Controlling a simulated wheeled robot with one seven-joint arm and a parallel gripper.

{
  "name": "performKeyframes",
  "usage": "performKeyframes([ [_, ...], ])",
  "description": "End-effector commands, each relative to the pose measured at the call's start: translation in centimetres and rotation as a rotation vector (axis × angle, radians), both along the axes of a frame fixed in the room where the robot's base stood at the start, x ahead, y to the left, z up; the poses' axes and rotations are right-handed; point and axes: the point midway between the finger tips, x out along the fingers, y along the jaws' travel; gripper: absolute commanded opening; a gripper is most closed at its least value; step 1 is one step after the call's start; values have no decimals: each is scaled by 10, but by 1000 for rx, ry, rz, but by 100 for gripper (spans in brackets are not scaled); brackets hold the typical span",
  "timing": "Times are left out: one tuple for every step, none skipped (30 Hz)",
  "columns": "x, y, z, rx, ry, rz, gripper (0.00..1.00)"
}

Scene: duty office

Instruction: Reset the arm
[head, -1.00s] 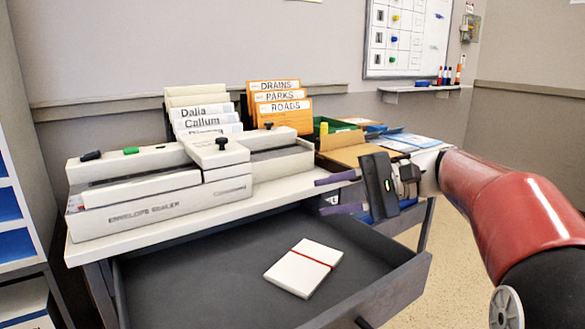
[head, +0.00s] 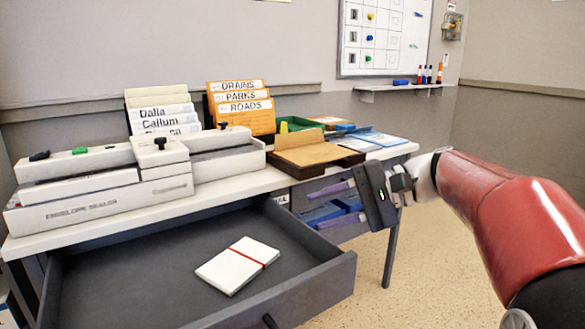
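My red arm (head: 505,215) reaches in from the right in the head view. My gripper (head: 312,211) points left, in front of the desk's right part. Its two purple fingers are apart, one above the other, with nothing held between them. The open grey drawer (head: 120,275) is to the left of and below the gripper. In it lies a white pad or bundle with a red band (head: 237,265), clear of the gripper.
An envelope sealer (head: 90,218) stands on the desk (head: 235,190), with white folders (head: 165,122) and orange folders (head: 240,105) behind. A tan box (head: 315,150) and papers (head: 375,140) lie at right. Blue items (head: 325,213) sit beneath. Open floor (head: 360,280) is at right.

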Motion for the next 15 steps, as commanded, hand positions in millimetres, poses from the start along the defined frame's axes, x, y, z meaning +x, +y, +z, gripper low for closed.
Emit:
performKeyframes([
  [-6, 2, -4, -30, -1, -4, 37],
  [-9, 3, -6, -48, -3, -8, 37],
  [-14, 5, -11, -77, -4, -12, 37],
  [-17, 5, -13, -99, -6, -16, 37],
  [-22, 6, -17, -124, -8, -18, 37],
  [-27, 7, -22, -160, -13, -24, 37],
  [-33, 8, -27, -190, -15, -26, 37],
  [-38, 8, -31, -220, -21, -31, 37],
  [-45, 8, -38, -264, -29, -35, 37],
  [-51, 8, -43, -298, -34, -38, 37],
  [-58, 7, -48, -335, -44, -42, 37],
  [-66, 5, -56, -386, -56, -47, 37],
  [-74, 4, -62, -427, -68, -49, 37],
  [-81, 1, -68, -472, -82, -50, 37],
  [-93, -3, -77, -538, -105, -53, 37],
])
